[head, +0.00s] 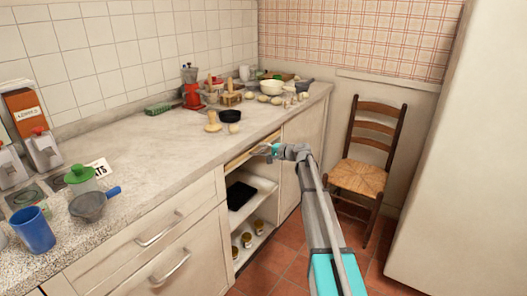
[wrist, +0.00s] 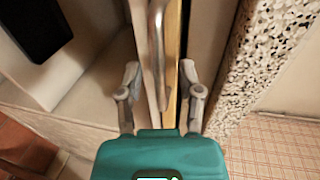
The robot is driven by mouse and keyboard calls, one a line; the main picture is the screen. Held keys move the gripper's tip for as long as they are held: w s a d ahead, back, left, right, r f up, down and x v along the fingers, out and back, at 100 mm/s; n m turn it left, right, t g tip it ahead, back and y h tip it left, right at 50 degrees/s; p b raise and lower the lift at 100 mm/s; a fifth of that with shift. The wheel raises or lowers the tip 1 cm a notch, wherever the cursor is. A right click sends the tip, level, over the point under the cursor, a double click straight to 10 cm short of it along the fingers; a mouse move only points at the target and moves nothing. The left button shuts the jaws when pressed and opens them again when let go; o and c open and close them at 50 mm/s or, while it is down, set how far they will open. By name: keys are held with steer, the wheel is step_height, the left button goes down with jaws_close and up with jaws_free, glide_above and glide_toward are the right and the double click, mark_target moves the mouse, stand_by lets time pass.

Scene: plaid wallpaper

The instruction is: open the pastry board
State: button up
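The pastry board (head: 243,158) is a thin wooden-edged front just under the countertop, above an open cupboard bay. It looks pushed in, roughly flush with the cabinet. In the wrist view its yellowish wood edge (wrist: 173,75) runs up the picture, with a metal bar handle (wrist: 157,40) in front of it. My gripper (head: 268,150) is at the right part of the board's front. In the wrist view my gripper (wrist: 160,72) is open, one finger on each side of the handle and board edge. Whether a finger touches them is unclear.
The open bay below has a shelf (head: 262,183) with a black flat item (head: 240,195) and several jars lower down. Closed drawers (head: 160,235) stand left. The speckled countertop edge (wrist: 250,65) is close beside the right finger. A chair (head: 362,177) stands right of my arm.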

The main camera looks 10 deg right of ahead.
jaws_close()
steer(key=shift+s, duration=0.2)
